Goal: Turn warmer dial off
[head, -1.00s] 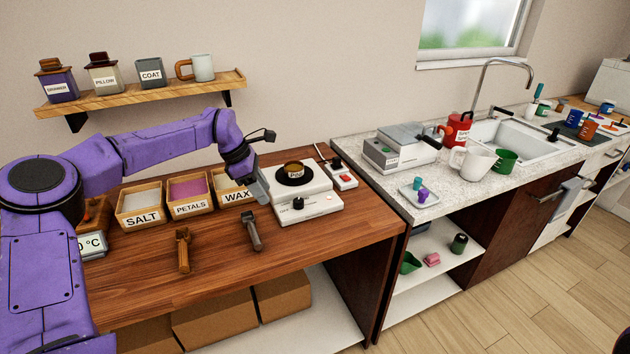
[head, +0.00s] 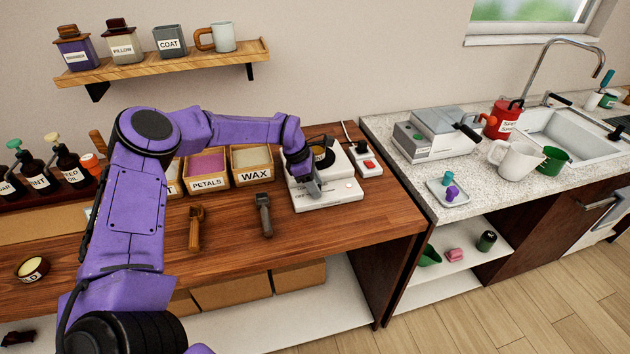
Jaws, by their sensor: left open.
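The white warmer (head: 336,192) stands at the right part of the wooden table, with a dark pot (head: 324,156) on its top plate. My left gripper (head: 314,190) is open and points down at the warmer's front, over the dial's place. I cannot tell whether its fingers touch the dial. My right gripper is out of view.
Labelled bins, including PETALS (head: 208,181) and WAX (head: 252,175), stand left of the warmer. Two hand tools (head: 265,212) lie in front. A box with a red button (head: 369,165) sits right of the warmer. The table's front right is clear.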

